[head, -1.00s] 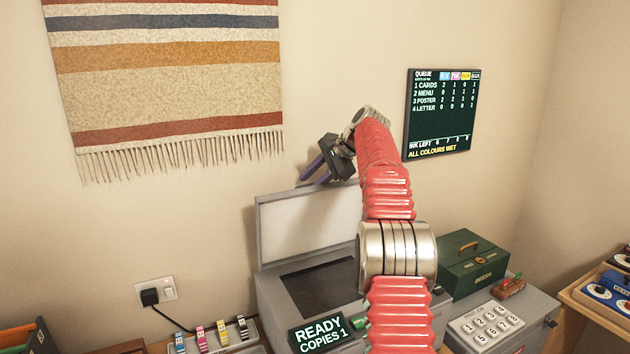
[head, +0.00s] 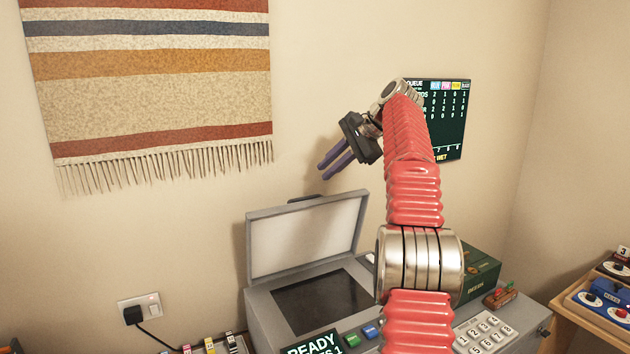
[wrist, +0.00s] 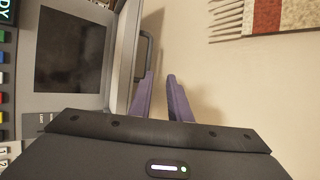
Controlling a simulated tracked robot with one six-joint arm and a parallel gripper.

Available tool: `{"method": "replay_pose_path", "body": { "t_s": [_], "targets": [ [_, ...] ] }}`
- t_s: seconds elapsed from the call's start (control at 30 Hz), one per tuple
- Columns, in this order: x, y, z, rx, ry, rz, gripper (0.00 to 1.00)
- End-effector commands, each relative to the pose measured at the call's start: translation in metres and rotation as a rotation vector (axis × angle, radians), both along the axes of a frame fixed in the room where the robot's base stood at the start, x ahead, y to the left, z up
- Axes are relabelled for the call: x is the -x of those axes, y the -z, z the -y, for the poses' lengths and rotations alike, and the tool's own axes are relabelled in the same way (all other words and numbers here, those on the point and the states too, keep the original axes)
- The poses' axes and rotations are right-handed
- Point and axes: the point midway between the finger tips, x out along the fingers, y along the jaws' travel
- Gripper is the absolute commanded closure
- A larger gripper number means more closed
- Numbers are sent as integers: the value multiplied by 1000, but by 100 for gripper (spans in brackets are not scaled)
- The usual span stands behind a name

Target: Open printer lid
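The grey printer (head: 262,318) stands below my arm in the head view. Its lid (head: 305,236) is raised upright, with its pale inner face towards me, and the dark glass (head: 322,300) is bare. In the wrist view the lid (wrist: 124,50) is seen near edge-on, with a dark handle (wrist: 143,58) on its outer side. My gripper (head: 327,172) is above the lid's top edge and apart from it. Its purple fingers (wrist: 160,85) are parted with a gap, and nothing is between them.
A display (head: 447,125) hangs on the wall behind my arm. A green box (head: 484,272) and a keypad (head: 485,332) are at the right. Ink cartridges (head: 210,346) stand at the lower left. Free air lies above the printer; the wall is close behind.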

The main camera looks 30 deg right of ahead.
Motion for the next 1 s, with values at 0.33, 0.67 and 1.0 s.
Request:
{"method": "replay_pose_path", "body": {
  "t_s": [0.33, 0.67, 1.0],
  "targets": [
    [11, -11, 2, -2, -6, -7, 83],
    [11, -18, -4, 4, -12, -1, 94],
    [34, -72, -49, 35, -29, 34, 100]
  ]
}}
